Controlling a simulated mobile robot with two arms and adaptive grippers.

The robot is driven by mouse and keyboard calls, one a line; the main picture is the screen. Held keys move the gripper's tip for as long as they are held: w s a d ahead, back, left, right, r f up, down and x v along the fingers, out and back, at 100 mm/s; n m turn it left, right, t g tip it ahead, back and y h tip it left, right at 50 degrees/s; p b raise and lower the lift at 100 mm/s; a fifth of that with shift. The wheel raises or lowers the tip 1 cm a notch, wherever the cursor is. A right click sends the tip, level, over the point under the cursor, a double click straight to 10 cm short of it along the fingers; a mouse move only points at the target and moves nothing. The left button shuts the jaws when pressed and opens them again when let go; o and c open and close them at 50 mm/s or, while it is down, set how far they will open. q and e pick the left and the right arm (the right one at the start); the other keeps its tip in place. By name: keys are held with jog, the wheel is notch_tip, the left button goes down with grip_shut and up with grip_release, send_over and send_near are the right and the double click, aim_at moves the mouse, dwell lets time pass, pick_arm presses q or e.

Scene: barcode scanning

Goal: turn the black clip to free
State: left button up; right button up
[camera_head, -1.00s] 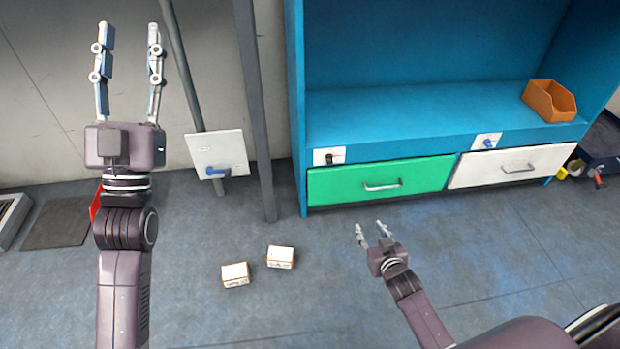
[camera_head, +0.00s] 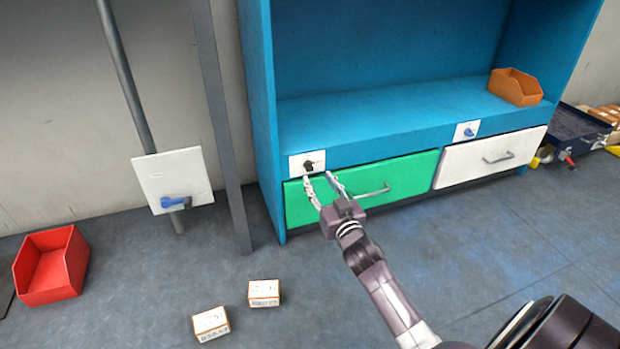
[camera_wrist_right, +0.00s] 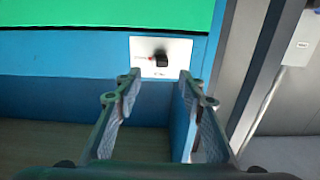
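The black clip (camera_head: 308,166) is on a white plate (camera_head: 294,163) above the green drawer, at the left end of the blue cabinet's front edge. In the right wrist view the black clip (camera_wrist_right: 161,59) sits on its plate beyond and between my fingertips. My right gripper (camera_head: 319,177) is open just below and in front of the clip. Its open fingers also show in the right wrist view (camera_wrist_right: 160,77). I see nothing between the fingers, and contact with the clip cannot be told. My left gripper is out of the head view.
The green drawer (camera_head: 408,178) and white drawer (camera_head: 463,173) are closed. A second plate with a blue clip (camera_head: 469,132) is to the right. A grey post (camera_head: 220,125) and a white panel with a blue handle (camera_head: 176,203) stand left. Two boxes (camera_head: 211,323) and a red bin (camera_head: 70,268) are on the floor.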

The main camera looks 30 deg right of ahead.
aim_at(311, 169)
jog(key=b+x, duration=0.2)
jog(key=x, duration=0.2)
jog(key=shift+f, duration=0.2)
jog(key=shift+w, duration=0.55)
jog(key=shift+r, duration=0.1)
jog(key=shift+c, duration=0.7)
grip_shut()
